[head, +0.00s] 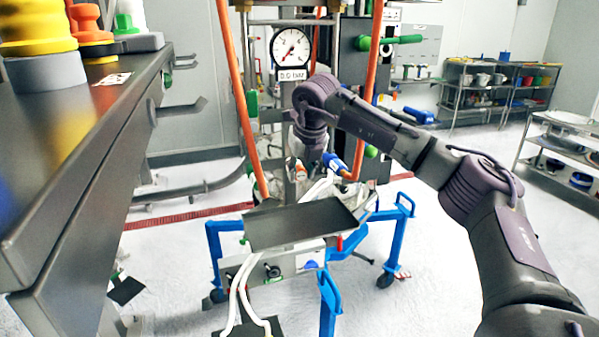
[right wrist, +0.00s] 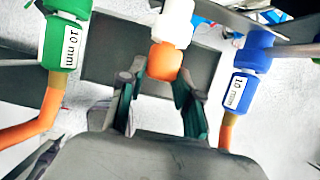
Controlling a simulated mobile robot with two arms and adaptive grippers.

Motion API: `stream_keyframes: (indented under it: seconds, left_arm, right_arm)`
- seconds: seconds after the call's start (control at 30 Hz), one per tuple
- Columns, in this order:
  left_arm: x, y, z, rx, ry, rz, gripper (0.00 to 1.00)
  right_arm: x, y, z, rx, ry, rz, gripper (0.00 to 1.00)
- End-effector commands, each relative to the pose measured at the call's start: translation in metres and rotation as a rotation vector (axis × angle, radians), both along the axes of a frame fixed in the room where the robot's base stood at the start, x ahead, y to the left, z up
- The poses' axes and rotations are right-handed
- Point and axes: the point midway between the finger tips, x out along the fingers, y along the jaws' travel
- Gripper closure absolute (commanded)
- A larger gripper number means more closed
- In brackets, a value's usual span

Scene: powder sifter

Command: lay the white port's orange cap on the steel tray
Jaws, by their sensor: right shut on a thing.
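The orange cap (right wrist: 164,62) sits at the lower end of the white port (right wrist: 175,22) in the right wrist view, the two touching. My right gripper (right wrist: 162,82) has a finger on each side of the cap and is shut on it. In the head view the cap (head: 299,172) is small and partly hidden at the end of my right arm. The steel tray (head: 285,228) is below and in front of it, with its bare surface showing. My left gripper is not in view.
A green 10 mm fitting (right wrist: 65,35) and a blue 10 mm fitting (right wrist: 242,75) flank the port, each with an orange hose. A pressure gauge (head: 290,48) is above. Blue frame legs (head: 390,240) stand around the tray. A dark bench (head: 75,150) fills the left.

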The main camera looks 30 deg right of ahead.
Motion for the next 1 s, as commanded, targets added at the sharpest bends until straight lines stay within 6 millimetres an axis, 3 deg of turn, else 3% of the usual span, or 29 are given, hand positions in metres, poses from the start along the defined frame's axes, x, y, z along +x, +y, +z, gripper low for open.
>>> stream_keyframes:
  seconds: [0.03,0.2,0.23,1.0]
  left_arm:
    - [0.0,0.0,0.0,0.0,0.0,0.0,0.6]
    - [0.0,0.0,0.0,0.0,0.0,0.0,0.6]
    - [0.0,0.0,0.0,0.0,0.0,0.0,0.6]
    - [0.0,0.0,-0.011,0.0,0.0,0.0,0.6]
  right_arm:
    - [0.0,0.0,0.0,0.0,0.0,0.0,0.7]
    - [0.0,0.0,0.0,0.0,0.0,0.0,0.99]
    - [0.0,0.0,0.0,0.0,0.0,0.0,1.0]
    - [-0.014,0.003,-0.002,0.001,0.001,0.001,1.0]
